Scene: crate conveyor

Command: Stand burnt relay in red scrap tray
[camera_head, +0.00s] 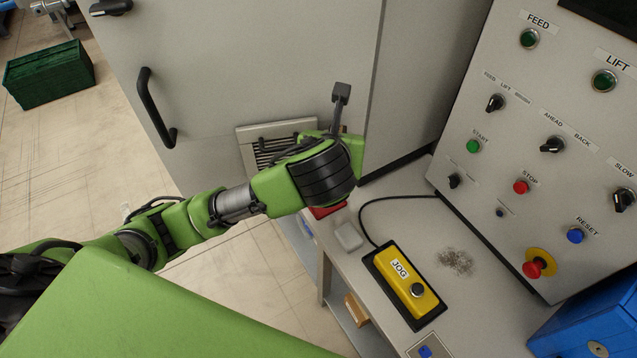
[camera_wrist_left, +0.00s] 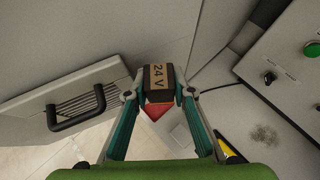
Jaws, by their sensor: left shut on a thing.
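The relay (camera_wrist_left: 158,76), a dark block with a tan "24 V" label, is between the two fingertips of my left gripper (camera_wrist_left: 159,94) in the left wrist view. The gripper is shut on it. A small part of the red scrap tray (camera_wrist_left: 157,112) shows beyond the relay; the rest is hidden. In the head view a red edge of the tray (camera_head: 327,210) shows just below my left wrist, at the bench's left end. The wrist hides the relay and fingers there. I cannot tell the gap between relay and tray. My right gripper is in neither view.
A small grey block (camera_head: 348,237) and a yellow JOG box (camera_head: 408,284) with a cable lie on the bench. The control panel (camera_head: 530,130) rises at the right. A grey cabinet door (camera_head: 230,80) with a black handle stands behind my left arm. A blue bin (camera_head: 590,320) is lower right.

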